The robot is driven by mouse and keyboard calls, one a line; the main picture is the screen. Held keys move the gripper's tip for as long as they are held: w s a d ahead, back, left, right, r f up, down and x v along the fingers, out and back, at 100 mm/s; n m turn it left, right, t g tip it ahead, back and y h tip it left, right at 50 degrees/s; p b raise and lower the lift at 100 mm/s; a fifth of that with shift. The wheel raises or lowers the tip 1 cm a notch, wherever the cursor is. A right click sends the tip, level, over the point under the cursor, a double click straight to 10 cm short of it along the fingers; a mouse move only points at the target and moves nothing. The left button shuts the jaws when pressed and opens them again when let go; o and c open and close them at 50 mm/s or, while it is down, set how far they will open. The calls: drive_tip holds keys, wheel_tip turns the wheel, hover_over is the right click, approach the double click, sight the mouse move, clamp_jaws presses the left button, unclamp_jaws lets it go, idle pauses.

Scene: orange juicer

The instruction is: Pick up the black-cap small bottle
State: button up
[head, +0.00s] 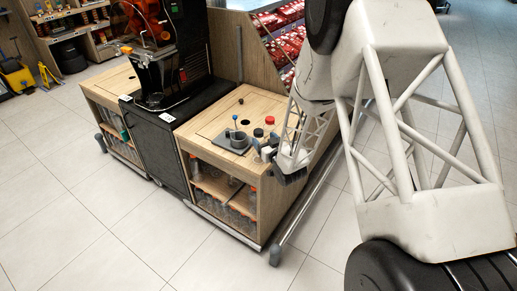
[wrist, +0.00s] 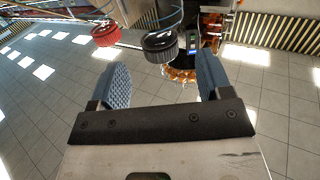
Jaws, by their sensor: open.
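The black-cap small bottle shows in the wrist view mostly as its black ribbed cap (wrist: 160,45), just beyond the gap between my fingers. In the head view its dark cap (head: 258,132) appears on the wooden counter. A red-cap bottle (wrist: 106,34) stands left of it in the wrist view; its red cap also shows in the head view (head: 270,120). My gripper (wrist: 163,78) is open, with blue-grey padded fingers apart and nothing between them. In the head view my gripper is at the counter's right front edge, partly hiding the bottles' bodies.
The wooden counter (head: 215,118) holds a grey tray with a dark cup (head: 238,139) left of the bottles. A black juicer machine (head: 170,75) stands further left. Shelves with glass items (head: 220,187) are below the counter. Tiled floor lies open in front.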

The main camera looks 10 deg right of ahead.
sight(261, 135)
drive_tip(key=shift+w, duration=0.15)
drive_tip(key=shift+x, duration=2.55)
drive_tip(key=shift+c, duration=0.3)
drive_tip(key=c, duration=1.2)
